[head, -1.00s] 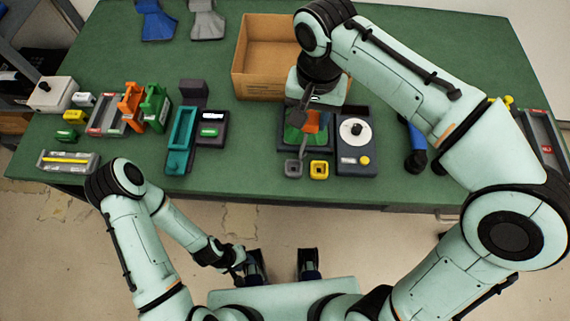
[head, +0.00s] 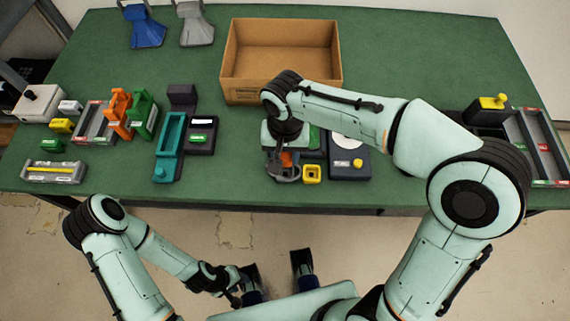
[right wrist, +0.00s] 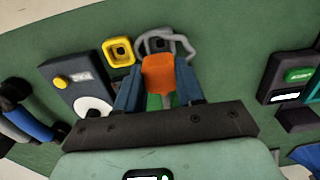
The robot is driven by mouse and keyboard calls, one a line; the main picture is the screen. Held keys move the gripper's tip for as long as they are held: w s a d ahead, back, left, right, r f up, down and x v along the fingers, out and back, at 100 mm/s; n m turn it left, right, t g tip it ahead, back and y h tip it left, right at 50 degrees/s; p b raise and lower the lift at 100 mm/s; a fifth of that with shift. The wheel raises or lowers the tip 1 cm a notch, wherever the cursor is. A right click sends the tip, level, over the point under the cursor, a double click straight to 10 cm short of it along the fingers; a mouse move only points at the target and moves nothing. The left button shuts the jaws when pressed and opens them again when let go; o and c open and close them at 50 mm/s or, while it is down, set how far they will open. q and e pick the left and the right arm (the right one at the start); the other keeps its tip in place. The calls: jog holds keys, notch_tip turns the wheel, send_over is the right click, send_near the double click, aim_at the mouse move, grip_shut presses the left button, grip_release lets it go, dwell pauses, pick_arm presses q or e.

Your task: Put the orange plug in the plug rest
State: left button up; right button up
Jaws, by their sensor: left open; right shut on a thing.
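The orange plug (right wrist: 158,75) is between the blue fingers of my right gripper (right wrist: 156,68). In the head view the plug (head: 287,159) shows only in part under my right gripper (head: 284,170). I cannot tell which one is the plug rest, or whether the plug touches the grey holder. My left gripper (head: 236,292) is open and empty, below the table's front edge.
A dark box with a white dial (head: 349,165) stands right of the holders. A teal tray (head: 170,146) and a dark device (head: 203,136) stand to the left. A cardboard box (head: 281,92) is behind. Green table is clear between the device and my right gripper.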

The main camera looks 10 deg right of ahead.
aim_at(285, 165)
jog(key=shift+f+b, duration=0.35)
jog(key=shift+f, duration=2.45)
jog(key=shift+f, duration=0.15)
jog(key=shift+f, duration=0.15)
jog(key=o, duration=1)
jog(key=shift+o, duration=0.2)
jog(key=shift+r, duration=0.25)
notch_tip(285, 165, up, 12)
jog(key=shift+r+p, duration=0.1)
jog(key=shift+p, duration=0.9)
